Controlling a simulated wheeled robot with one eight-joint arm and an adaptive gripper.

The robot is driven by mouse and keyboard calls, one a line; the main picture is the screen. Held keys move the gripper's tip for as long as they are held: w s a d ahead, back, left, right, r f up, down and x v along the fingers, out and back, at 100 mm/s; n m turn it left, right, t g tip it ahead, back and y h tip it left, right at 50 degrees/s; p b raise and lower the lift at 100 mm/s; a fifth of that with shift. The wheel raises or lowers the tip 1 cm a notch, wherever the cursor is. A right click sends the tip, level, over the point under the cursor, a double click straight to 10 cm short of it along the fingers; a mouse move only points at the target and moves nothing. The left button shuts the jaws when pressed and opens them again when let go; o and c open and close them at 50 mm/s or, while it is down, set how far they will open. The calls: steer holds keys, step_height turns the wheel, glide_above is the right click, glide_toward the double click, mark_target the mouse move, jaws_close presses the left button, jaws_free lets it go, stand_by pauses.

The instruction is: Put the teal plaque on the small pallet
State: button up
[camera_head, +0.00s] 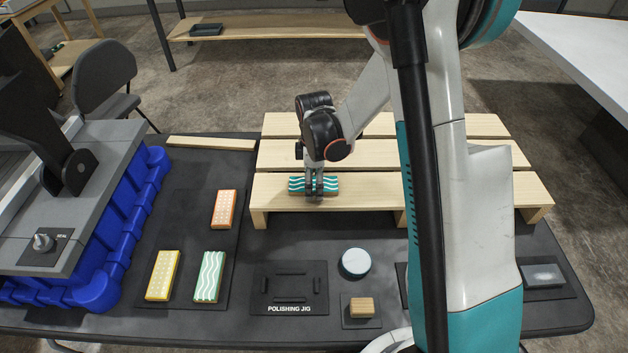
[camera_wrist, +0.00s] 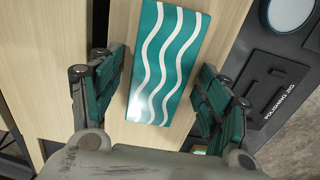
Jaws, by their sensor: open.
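The teal plaque (camera_head: 328,186) with white wavy stripes lies flat on the front board of the small wooden pallet (camera_head: 460,190). In the wrist view the plaque (camera_wrist: 165,62) lies on pale wood (camera_wrist: 222,35), between my open fingers. My gripper (camera_head: 313,190) points down at the plaque and partly hides it in the head view. The gripper's two green-padded fingers (camera_wrist: 158,95) stand on either side of the plaque's near end, with gaps showing. A paler green wavy-striped plaque (camera_head: 209,276) lies on the dark mat at left.
A yellow plaque (camera_head: 162,275) and an orange plaque (camera_head: 223,209) lie on the left mat. The polishing jig (camera_head: 290,308), a round pale-blue-topped disc (camera_head: 355,262) and a small wooden block (camera_head: 361,307) are in front of the pallet. A blue crate (camera_head: 113,255) borders the left.

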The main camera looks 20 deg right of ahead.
mark_target(314, 184)
steer(key=shift+r, duration=0.1)
step_height(314, 184, up, 12)
steer(key=p, duration=0.4)
steer(key=s+r+m+t, duration=0.3)
steer(key=s+r+m, duration=0.5)
steer(key=r, duration=0.4)
steer(key=s+r+m+t, duration=0.3)
steer(key=s+m, duration=0.3)
steer(key=s, duration=0.7)
steer(key=shift+s+r+t, duration=0.25)
steer(key=shift+r+t, duration=0.05)
steer(key=shift+t, duration=0.3)
steer(key=shift+s, duration=0.1)
